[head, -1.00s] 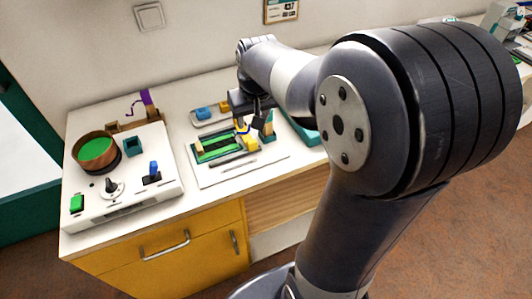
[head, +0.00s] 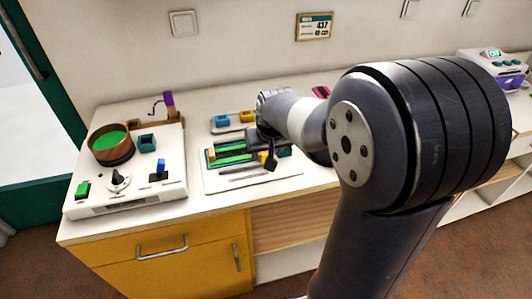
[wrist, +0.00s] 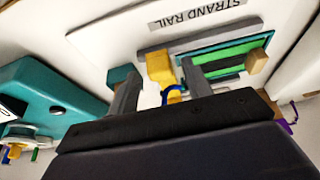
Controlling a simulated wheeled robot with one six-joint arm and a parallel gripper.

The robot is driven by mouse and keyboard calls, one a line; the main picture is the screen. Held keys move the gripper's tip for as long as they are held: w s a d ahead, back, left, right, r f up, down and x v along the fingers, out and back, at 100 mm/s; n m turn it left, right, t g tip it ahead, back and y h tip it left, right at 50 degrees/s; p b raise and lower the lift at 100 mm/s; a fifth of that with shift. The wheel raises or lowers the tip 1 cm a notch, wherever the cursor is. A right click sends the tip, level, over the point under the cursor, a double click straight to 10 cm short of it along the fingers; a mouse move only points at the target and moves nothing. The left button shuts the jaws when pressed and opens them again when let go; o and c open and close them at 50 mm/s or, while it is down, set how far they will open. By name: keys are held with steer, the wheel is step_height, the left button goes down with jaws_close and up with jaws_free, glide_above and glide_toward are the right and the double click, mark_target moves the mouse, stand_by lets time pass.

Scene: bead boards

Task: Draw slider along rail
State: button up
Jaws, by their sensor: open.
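The strand rail board (head: 215,182) is a white panel on the counter; its printed label shows in the wrist view (wrist: 197,14). It carries green strips (wrist: 225,58) in a teal frame, a grey bar, and a wooden block (wrist: 257,61) at one end. The yellow slider block (wrist: 159,66) sits at the other end, beside a teal block. A yellow piece with a blue loop (wrist: 173,94) lies nearer the palm. My gripper (wrist: 161,72) is open, its fingers on either side of the yellow parts; contact cannot be told. In the head view my gripper (head: 269,155) partly hides the slider.
Left of the board stands a white control box (head: 130,195) with a green-filled round bowl (head: 111,140), knob and switches. A teal case (wrist: 50,105) shows in the wrist view.

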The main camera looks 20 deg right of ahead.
steer(key=shift+w+f, duration=0.15)
steer(key=shift+f, duration=0.2)
steer(key=shift+c, duration=0.2)
jaws_close()
